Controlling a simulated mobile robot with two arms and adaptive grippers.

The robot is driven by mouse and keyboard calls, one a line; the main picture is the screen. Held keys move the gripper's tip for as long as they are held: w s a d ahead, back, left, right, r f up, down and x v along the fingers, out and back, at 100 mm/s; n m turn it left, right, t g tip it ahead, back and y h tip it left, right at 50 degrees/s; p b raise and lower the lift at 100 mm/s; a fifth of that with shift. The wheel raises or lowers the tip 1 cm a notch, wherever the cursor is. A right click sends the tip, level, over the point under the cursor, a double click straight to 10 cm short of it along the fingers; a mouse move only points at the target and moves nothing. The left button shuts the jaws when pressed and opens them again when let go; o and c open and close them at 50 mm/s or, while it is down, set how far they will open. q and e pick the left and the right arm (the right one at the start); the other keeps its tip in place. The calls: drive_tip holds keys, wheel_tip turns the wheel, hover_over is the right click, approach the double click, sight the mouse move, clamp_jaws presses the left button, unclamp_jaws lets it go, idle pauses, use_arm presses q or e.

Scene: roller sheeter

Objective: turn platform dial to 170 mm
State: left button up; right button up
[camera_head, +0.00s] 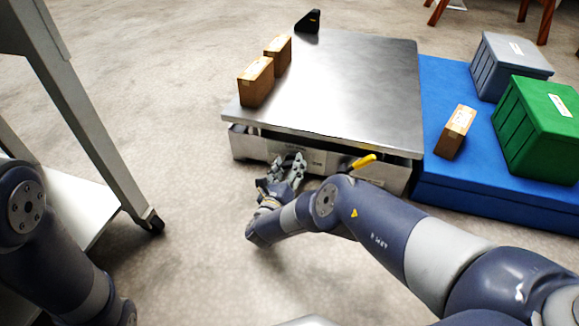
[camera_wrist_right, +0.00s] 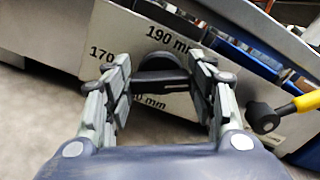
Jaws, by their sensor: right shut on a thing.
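The platform (camera_head: 350,90) is a low metal table with a steel top. On its front face is a white dial plate (camera_wrist_right: 125,40) with "190 mm" printed at the top, "170" at the left and a partly hidden "mm" label below. The black dial (camera_wrist_right: 158,66) sits in the middle of the plate. My right gripper (camera_head: 290,160) is at the platform's front face; in the wrist view its fingers (camera_wrist_right: 160,85) stand on both sides of the dial and are shut on it. I cannot tell which mark the dial points to. My left gripper is out of view.
A yellow-handled lever (camera_head: 364,161) sticks out to the right of the dial. Two cardboard boxes (camera_head: 256,82) stand on the platform's left edge. A blue base (camera_head: 440,190) at the right carries a box, a green crate (camera_head: 545,125) and a grey crate. A wheeled frame (camera_head: 95,120) stands left.

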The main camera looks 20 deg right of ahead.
drive_tip(key=n, duration=0.6)
drive_tip(key=shift+a+f, duration=0.1)
drive_tip(key=shift+f, duration=0.1)
drive_tip(key=n, duration=0.6)
drive_tip(key=shift+w+f+n, duration=0.1)
drive_tip(key=shift+f+n, duration=0.05)
drive_tip(key=shift+n, duration=0.25)
drive_tip(key=o, duration=1)
drive_tip(key=shift+o, duration=0.2)
drive_tip(key=shift+a, duration=0.1)
drive_tip(key=v, duration=1.2)
